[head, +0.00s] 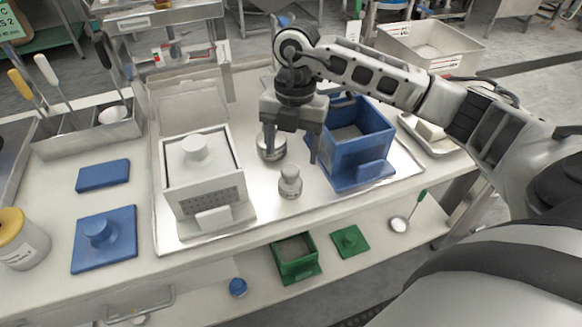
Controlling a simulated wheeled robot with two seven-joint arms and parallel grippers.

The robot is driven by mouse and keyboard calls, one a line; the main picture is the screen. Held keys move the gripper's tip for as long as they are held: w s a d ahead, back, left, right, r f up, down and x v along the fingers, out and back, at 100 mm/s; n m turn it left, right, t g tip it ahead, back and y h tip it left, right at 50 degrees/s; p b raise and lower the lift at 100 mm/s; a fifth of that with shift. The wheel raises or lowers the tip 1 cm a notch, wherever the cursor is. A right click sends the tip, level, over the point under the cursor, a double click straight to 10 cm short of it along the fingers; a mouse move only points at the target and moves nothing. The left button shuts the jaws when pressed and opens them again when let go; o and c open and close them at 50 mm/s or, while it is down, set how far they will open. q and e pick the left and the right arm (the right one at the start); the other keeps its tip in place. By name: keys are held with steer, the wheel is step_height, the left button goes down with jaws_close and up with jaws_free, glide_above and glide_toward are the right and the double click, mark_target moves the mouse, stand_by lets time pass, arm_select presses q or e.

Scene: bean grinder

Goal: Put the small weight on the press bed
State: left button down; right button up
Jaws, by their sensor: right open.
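A small metal weight (290,184) with a knob on top stands upright on the steel tray, between the white box and the blue box. A wider metal weight (271,152) stands just behind it, partly hidden by a finger. My right gripper (290,151) points down with its fingers spread, above and slightly behind the small weight. Nothing shows held between its fingers, and I cannot tell whether a finger touches the wider weight. I cannot tell for sure which part is the press bed. My left gripper is not in view.
A white box (208,181) with a knobbed plate stands left on the tray (262,212); an open blue box (362,152) stands right. Blue plates (104,238) and a yellow-lidded jar (22,240) stand left. A green box (296,259) and green plate (349,241) lie on the lower shelf.

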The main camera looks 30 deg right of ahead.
steer(key=r, duration=0.4)
steer(key=shift+w+d, duration=0.15)
steer(key=shift+d, duration=0.05)
stand_by(0.3)
